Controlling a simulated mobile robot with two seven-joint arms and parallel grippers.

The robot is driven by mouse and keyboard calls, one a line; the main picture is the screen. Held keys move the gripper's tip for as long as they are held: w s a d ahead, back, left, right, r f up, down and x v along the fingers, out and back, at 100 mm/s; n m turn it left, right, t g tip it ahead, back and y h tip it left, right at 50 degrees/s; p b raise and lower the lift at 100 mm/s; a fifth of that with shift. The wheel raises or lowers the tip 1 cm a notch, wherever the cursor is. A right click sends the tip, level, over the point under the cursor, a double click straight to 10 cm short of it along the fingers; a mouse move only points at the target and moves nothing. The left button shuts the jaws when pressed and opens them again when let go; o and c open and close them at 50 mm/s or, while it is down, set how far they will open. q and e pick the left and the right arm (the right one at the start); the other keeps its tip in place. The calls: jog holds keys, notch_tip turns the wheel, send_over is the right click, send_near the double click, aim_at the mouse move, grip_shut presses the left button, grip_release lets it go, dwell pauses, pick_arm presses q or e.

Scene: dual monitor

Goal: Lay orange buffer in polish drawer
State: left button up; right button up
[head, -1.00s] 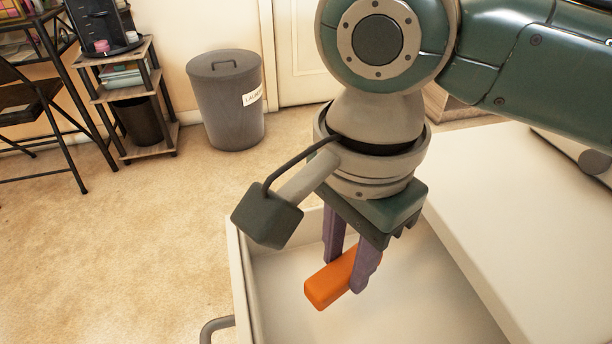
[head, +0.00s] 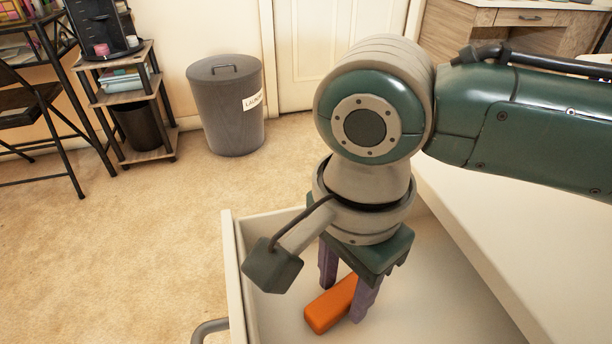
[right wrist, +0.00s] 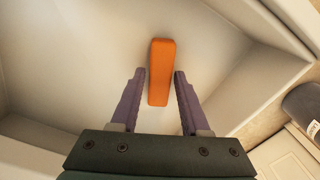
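The orange buffer (head: 328,308) is a small orange block lying in the open white drawer (head: 234,275), apparently on its floor. My right gripper (head: 343,302) is low inside the drawer, pointing down, with its purple fingers either side of the buffer. In the right wrist view, the buffer (right wrist: 160,72) lies between the fingertips (right wrist: 159,74) with a narrow gap on each side, so the gripper looks open around it. My left gripper is not in view.
The drawer's walls surround the right gripper, and a drawer handle (head: 208,328) sticks out at lower left. A broad white cabinet top (head: 520,225) is at right. A grey laundry bin (head: 226,105) and a small shelf (head: 128,105) stand behind on the carpet.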

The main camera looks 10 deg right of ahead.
aim_at(344, 294)
jog(key=shift+o, duration=1.1)
jog(key=shift+r, duration=0.1)
notch_tip(344, 294, up, 12)
jog(key=p, duration=0.5)
jog(key=shift+p, duration=0.3)
jog(key=shift+r, duration=0.1)
